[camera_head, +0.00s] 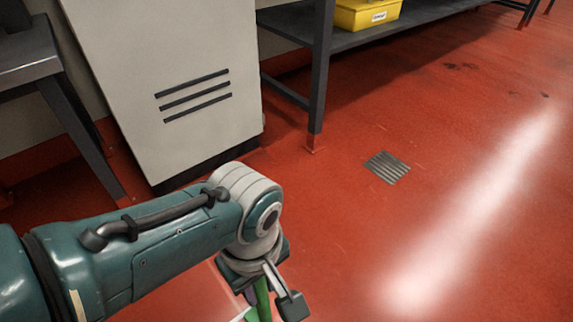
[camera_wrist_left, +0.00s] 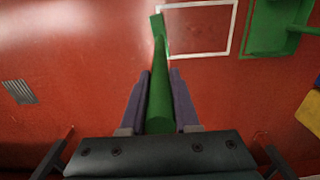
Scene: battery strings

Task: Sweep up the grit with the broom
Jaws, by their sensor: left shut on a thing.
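My left gripper (camera_head: 266,287) is at the bottom of the head view, shut on the green handle of the broom (camera_head: 263,302). In the left wrist view the broom handle (camera_wrist_left: 160,98) runs between the two purple-grey fingers of my left gripper (camera_wrist_left: 160,74), away from the wrist. Its far end (camera_wrist_left: 158,26) reaches the edge of a white floor outline. A green dustpan-like thing (camera_wrist_left: 270,28) lies at the top right of that view. Small dark marks (camera_head: 463,66) show on the red floor at the upper right; I cannot tell whether they are grit. My right gripper is not in view.
A grey cabinet (camera_head: 165,85) stands at the left beside a dark shelf (camera_head: 385,36) bearing a yellow bin (camera_head: 366,14). A metal floor drain (camera_head: 387,167) lies mid-view. A white outline (camera_wrist_left: 232,30) marks the floor. Open red floor (camera_head: 470,220) spreads to the right.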

